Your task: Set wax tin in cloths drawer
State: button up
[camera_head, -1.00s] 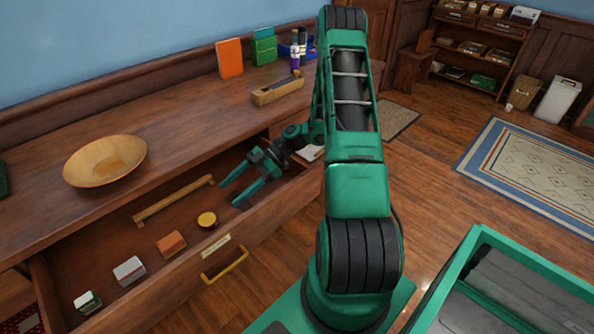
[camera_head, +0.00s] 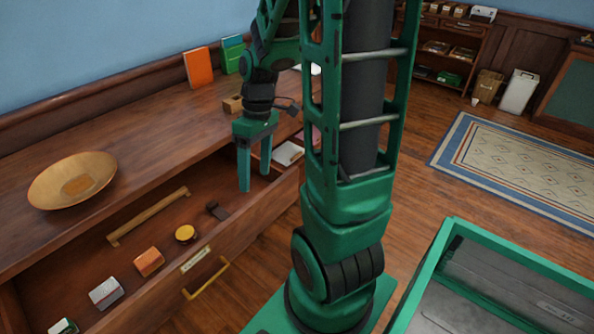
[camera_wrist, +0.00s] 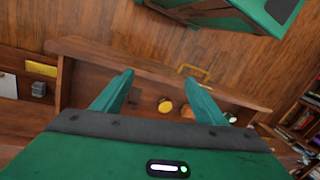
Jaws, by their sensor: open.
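A small round yellow-topped tin (camera_head: 185,233), which looks like the wax tin, stands inside a wide open wooden drawer (camera_head: 235,237). The drawer's label (camera_head: 196,258) is too small to read. A small dark piece (camera_head: 217,210) lies in the drawer to the right of the tin. My gripper (camera_head: 254,181) points down above the drawer's right end, fingers apart and holding nothing. In the wrist view the tin (camera_wrist: 165,105) shows between the open fingers but well beyond them, with the drawer front behind it.
An orange block (camera_head: 149,261), a pale box (camera_head: 106,293) and a green-white box (camera_head: 64,327) stand in the drawer, beside a wooden strip (camera_head: 149,216). A wooden bowl (camera_head: 72,181) and an orange book (camera_head: 198,68) are on the top. A green-rimmed bin (camera_head: 446,245) stands at right.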

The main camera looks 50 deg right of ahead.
jog(key=s+r+m+h, duration=0.1)
jog(key=s+r+m, duration=0.2)
jog(key=s, duration=0.4)
jog(key=s+d+r+m+h, duration=0.1)
jog(key=s+r+m, duration=0.2)
jog(key=s+m, duration=0.3)
jog(key=shift+s+r+t, duration=0.3)
jog(key=shift+s+r, duration=0.05)
jog(key=shift+w+f+h, duration=0.25)
jog(key=shift+w+h, duration=0.05)
jog(key=shift+w, duration=0.35)
